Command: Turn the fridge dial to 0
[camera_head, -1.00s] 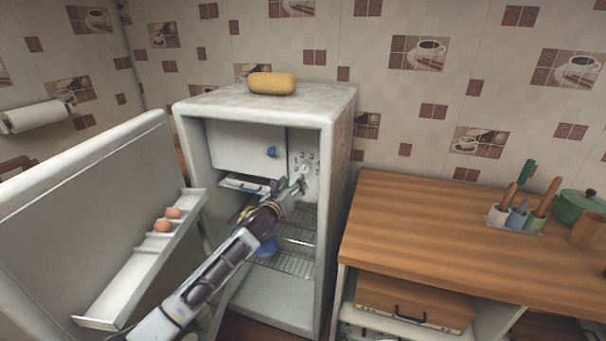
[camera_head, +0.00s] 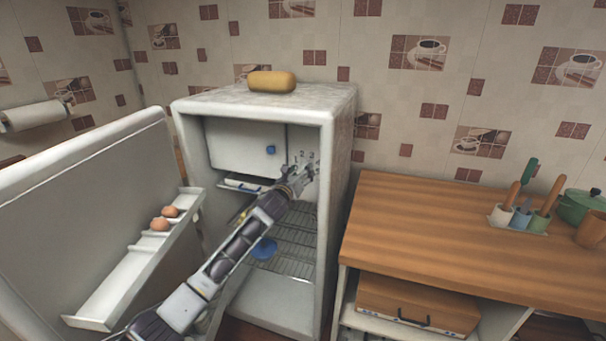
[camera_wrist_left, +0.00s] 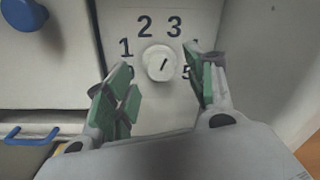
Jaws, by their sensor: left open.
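The fridge dial (camera_wrist_left: 160,63) is a round white knob on the panel inside the open fridge (camera_head: 345,120). In the left wrist view its short dark mark is tilted, its upper end toward the 3. Digits 1, 2, 3 and 5 show around it; the 0 and 4 are largely hidden by the fingers. My left gripper (camera_wrist_left: 166,88) is open, its green-padded fingers to either side of the dial's lower part, apart from it as far as I can see. In the head view the left gripper (camera_head: 302,172) covers the dial. My right gripper is not in view.
The fridge door (camera_head: 90,200) stands open at the left with eggs (camera_head: 160,224) on its shelf. A freezer flap with a blue knob (camera_head: 271,150) is left of the dial. A wire shelf (camera_head: 290,250) lies below. A wooden counter (camera_head: 440,220) is at the right.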

